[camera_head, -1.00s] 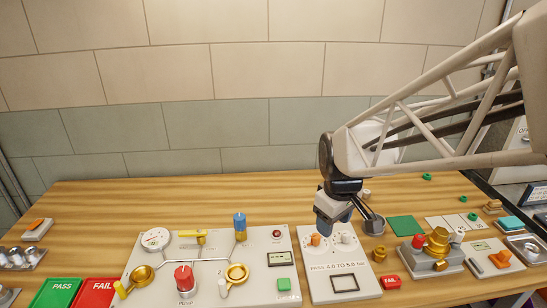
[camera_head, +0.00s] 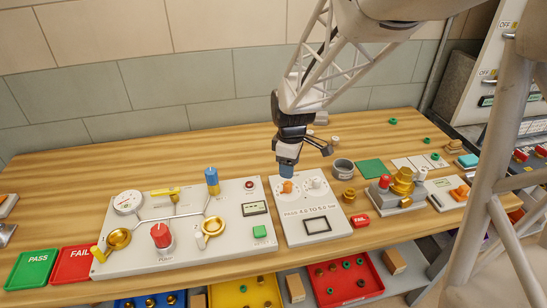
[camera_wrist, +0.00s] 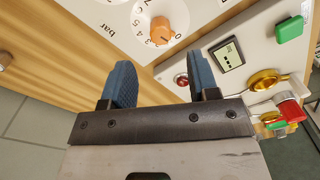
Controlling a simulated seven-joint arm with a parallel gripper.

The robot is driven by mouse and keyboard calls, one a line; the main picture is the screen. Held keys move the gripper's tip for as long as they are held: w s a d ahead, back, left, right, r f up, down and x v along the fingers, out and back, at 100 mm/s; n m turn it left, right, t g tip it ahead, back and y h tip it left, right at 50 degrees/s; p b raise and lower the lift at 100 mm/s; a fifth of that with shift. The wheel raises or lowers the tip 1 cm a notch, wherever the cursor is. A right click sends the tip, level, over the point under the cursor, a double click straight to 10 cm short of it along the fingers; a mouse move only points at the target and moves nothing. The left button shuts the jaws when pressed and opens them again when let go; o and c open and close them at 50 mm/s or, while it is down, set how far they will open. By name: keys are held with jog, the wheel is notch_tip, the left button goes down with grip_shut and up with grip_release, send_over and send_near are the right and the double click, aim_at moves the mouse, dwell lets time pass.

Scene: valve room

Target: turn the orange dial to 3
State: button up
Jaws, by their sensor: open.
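The orange dial (camera_head: 287,187) is on the left of a light grey panel labelled "PASS 4.0 TO 5.0 bar" (camera_head: 306,228). In the wrist view the orange dial (camera_wrist: 161,30) sits on a round white face with printed numbers; 0 is at its lower right. A dark mark shows on the dial, but I cannot tell which number it points to. My gripper (camera_head: 287,171) is close behind and above the dial in the head view. In the wrist view my gripper (camera_wrist: 158,62) has its blue fingers apart and nothing between them; the dial lies beyond the fingertips.
A white knob (camera_head: 316,182) is right of the dial. A valve board (camera_head: 185,260) with a red knob (camera_head: 160,235) and a blue-topped post (camera_head: 211,178) is left. A grey cup (camera_head: 343,167) and brass fitting (camera_head: 348,195) stand right. The table behind is mostly clear.

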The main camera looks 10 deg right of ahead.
aim_at(288, 183)
jog(key=shift+f, duration=0.1)
jog(key=shift+f, duration=3.8)
jog(key=shift+c, duration=0.5)
jog(key=c, duration=0.8)
